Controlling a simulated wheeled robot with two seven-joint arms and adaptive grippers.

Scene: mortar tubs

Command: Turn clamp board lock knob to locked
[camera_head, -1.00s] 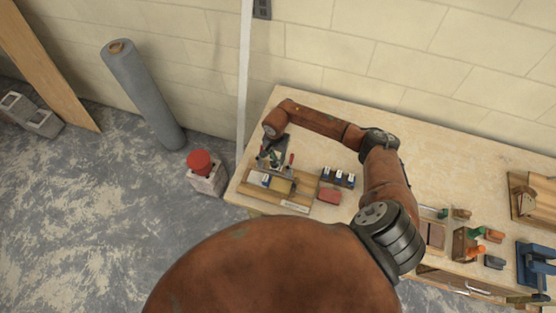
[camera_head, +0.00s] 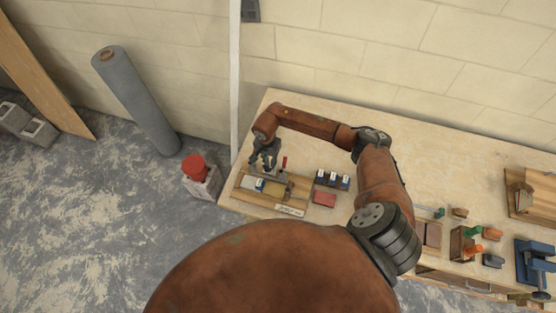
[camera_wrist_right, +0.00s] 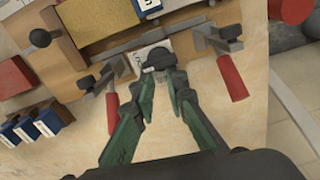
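The clamp board (camera_wrist_right: 92,22) is a wooden board at the top of the right wrist view; it also shows at the table's left end in the head view (camera_head: 240,184). Its dark lock knob (camera_wrist_right: 157,59) sits on a white label plate between two clamps with red handles. My right gripper (camera_wrist_right: 163,80) is open, with its green-grey fingers pointing at the knob and the tips at its near side. I cannot tell whether they touch it. In the head view my right gripper (camera_head: 264,160) hangs over the board's back edge, hiding the knob. My left gripper is not in view.
The red clamp handles (camera_wrist_right: 232,78) and (camera_wrist_right: 111,112) stand close on both sides of my fingers. Several small blue boxes (camera_wrist_right: 28,127) and a red block (camera_head: 324,198) lie beside the board. A red-topped block (camera_head: 195,166) stands on the floor left of the table.

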